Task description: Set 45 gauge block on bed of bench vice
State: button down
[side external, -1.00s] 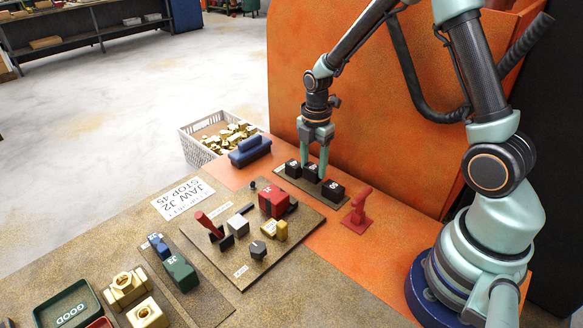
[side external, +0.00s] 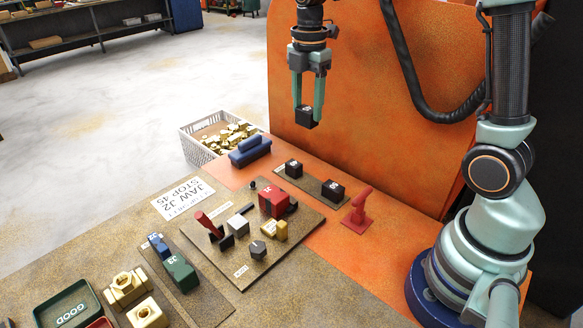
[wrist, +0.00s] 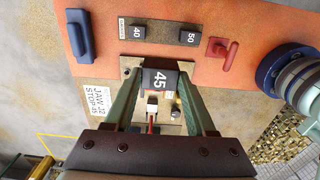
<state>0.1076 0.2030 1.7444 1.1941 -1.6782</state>
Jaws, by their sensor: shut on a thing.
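My gripper (side external: 308,108) is shut on the black 45 gauge block (side external: 308,119) and holds it in the air, well above the orange mat. In the wrist view my gripper (wrist: 161,86) has the block (wrist: 158,80) between its fingertips, its white 45 readable. In the wrist view the held block and fingers hide part of this plate.
Blocks 40 (wrist: 137,32) and 50 (wrist: 189,37) stand on their rack. A red stand (side external: 356,212) and a blue holder (side external: 249,150) flank it. A card (side external: 184,199) reads JAW J2, STOP 45. Blue (side external: 158,246) and green (side external: 180,273) jaws sit left of the vice plate.

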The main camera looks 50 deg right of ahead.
jog(key=shift+w+a+f, duration=0.1)
jog(key=shift+a+f, duration=2.35)
jog(key=shift+a, duration=0.4)
jog(key=shift+w+a+f, duration=0.1)
jog(key=shift+a+f, duration=2.35)
jog(key=shift+a, duration=0.45)
jog(key=shift+w+a+f, duration=0.1)
jog(key=shift+a+f, duration=2.35)
jog(key=shift+a, duration=0.4)
jog(key=shift+f, duration=1.45)
grip_release()
jog(key=shift+r, duration=0.1)
notch_tip(320, 180, up, 7)
